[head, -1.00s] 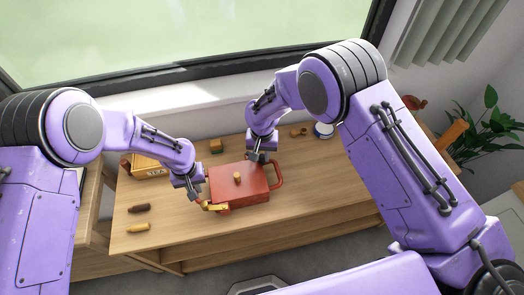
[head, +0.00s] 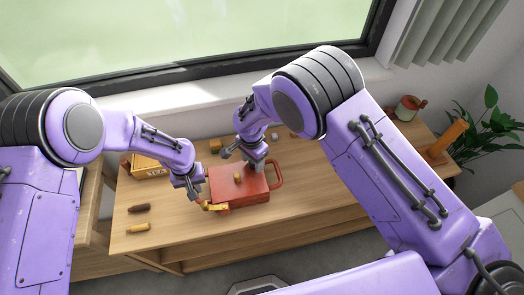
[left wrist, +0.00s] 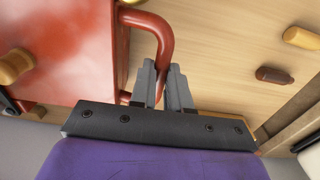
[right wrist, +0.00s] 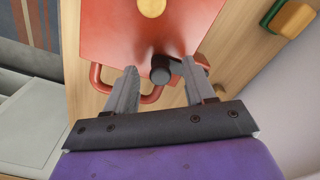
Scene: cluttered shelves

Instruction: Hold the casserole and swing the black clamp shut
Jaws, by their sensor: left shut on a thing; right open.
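The casserole (head: 228,186) is a red box with a flat lid, a wooden knob and a red loop handle at each end, on the wooden table. My left gripper (head: 197,198) is shut on its left handle (left wrist: 158,28). A yellow clamp (head: 218,207) shows at the front left. The black clamp (right wrist: 160,70) is at the casserole's back edge in the right wrist view, its round end facing the camera. My right gripper (head: 257,166) is open, with its fingers on either side of this end. I cannot tell whether they touch it. In the head view my gripper hides the clamp.
A yellow box (head: 148,166) stands at the back left. Two small bottle-like things, one brown (head: 139,208) and one yellow (head: 138,227), lie at the front left. A green and yellow block (right wrist: 291,18) is behind the casserole.

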